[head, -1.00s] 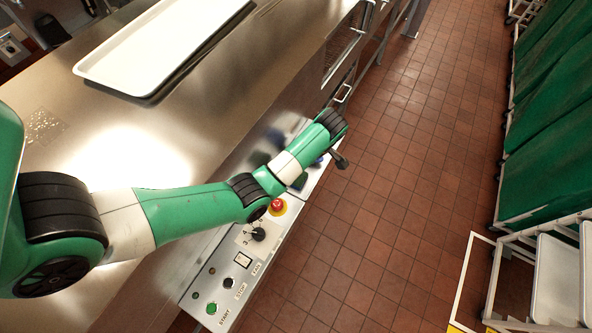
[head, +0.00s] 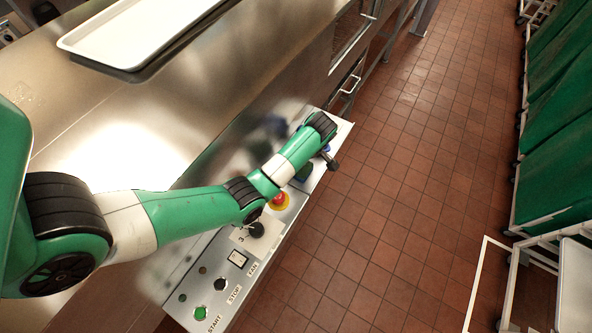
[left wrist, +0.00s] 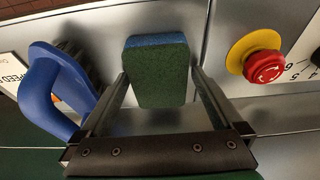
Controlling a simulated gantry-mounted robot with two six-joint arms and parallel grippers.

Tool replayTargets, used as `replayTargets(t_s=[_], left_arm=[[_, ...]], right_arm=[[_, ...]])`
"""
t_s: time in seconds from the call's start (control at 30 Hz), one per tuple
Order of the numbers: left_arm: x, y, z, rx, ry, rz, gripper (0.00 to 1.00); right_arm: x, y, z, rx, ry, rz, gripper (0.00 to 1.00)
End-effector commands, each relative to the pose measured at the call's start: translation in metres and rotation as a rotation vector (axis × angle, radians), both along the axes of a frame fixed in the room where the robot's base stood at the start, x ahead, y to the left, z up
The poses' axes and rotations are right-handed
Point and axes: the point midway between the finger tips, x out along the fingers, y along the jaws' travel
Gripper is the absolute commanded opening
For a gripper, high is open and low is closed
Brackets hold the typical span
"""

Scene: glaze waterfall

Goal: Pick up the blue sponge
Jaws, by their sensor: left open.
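The blue sponge (left wrist: 158,75), with a dark green face toward the camera and a blue edge, stands out in the left wrist view. It lies on the metal control panel (head: 187,268). My left gripper (left wrist: 160,76) is open, with one finger on each side of the sponge and a small gap visible on both sides. In the head view the sponge (head: 303,173) shows only partly beside my left arm, and that arm hides most of the gripper. My right gripper is not in view.
A blue handle-shaped object (left wrist: 45,88) is close to the left finger in the left wrist view. A red emergency button (left wrist: 264,62) on a yellow ring is to the right. A white tray (head: 140,35) lies on the steel counter.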

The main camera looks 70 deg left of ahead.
Motion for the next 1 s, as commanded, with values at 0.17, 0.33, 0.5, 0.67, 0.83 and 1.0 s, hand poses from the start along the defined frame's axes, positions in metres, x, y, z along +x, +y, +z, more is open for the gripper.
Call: replayTargets(t_s=[0.17, 0.33, 0.5, 0.67, 0.83, 1.0], left_arm=[[0.000, 0.000, 0.000, 0.000, -0.002, -0.001, 1.00], [0.000, 0.000, 0.000, 0.000, -0.001, 0.000, 0.75], [0.000, 0.000, 0.000, 0.000, -0.001, 0.000, 0.44], [0.000, 0.000, 0.000, 0.000, -0.001, 0.000, 0.28], [0.000, 0.000, 0.001, 0.000, -0.002, -0.001, 0.28], [0.001, 0.000, 0.013, 0.000, -0.002, -0.001, 0.28]], right_arm=[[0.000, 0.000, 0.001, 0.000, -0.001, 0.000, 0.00], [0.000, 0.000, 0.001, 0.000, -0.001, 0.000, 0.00], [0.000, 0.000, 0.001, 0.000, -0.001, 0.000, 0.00], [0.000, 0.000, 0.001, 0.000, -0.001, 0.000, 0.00], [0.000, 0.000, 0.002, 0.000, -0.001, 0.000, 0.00], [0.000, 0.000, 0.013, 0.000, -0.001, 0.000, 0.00]])
